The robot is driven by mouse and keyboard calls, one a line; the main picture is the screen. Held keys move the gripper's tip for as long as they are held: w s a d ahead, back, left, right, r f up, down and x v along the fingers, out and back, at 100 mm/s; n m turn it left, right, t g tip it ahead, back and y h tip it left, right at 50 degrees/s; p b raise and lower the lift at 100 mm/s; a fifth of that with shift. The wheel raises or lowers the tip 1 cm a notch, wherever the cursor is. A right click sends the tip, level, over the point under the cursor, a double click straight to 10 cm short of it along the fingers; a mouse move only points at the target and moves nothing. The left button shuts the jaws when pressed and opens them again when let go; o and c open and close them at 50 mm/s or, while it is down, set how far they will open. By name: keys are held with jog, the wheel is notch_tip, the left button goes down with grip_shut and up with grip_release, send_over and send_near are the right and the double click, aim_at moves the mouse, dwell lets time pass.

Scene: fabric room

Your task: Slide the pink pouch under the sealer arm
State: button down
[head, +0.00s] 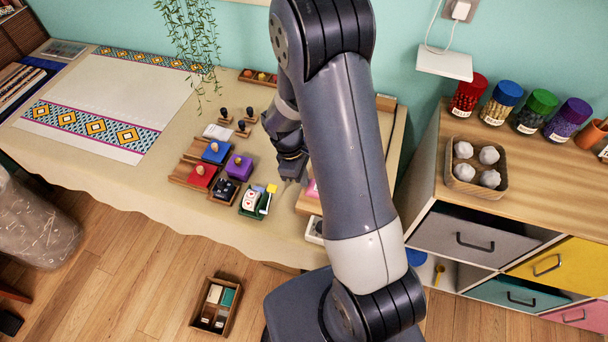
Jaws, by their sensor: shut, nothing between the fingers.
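My gripper (294,174) hangs over the right part of the cloth-covered table, pointing down, shut and empty. A small pink patch (312,189), which may be the pink pouch, shows just right of the fingertips, at the edge of my arm. It lies on or beside a light wooden piece (306,204); most of both is hidden behind my arm. I cannot make out the sealer arm; it may be behind my arm too. I cannot tell whether the gripper touches the pink patch.
Left of the gripper stand stamps and ink pads, including a blue pad (217,152), a purple block (239,166) and a green card holder (254,202). A patterned cloth (110,100) lies at left. A drawer cabinet (480,235) stands at right, with jars on top.

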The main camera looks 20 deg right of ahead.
dwell(0.3)
jog(key=s+d, duration=0.4)
jog(key=d, duration=0.1)
jog(key=shift+s+d+b, duration=0.15)
jog(key=shift+d+b, duration=0.2)
jog(key=v, duration=1.1)
jog(key=shift+f, duration=0.2)
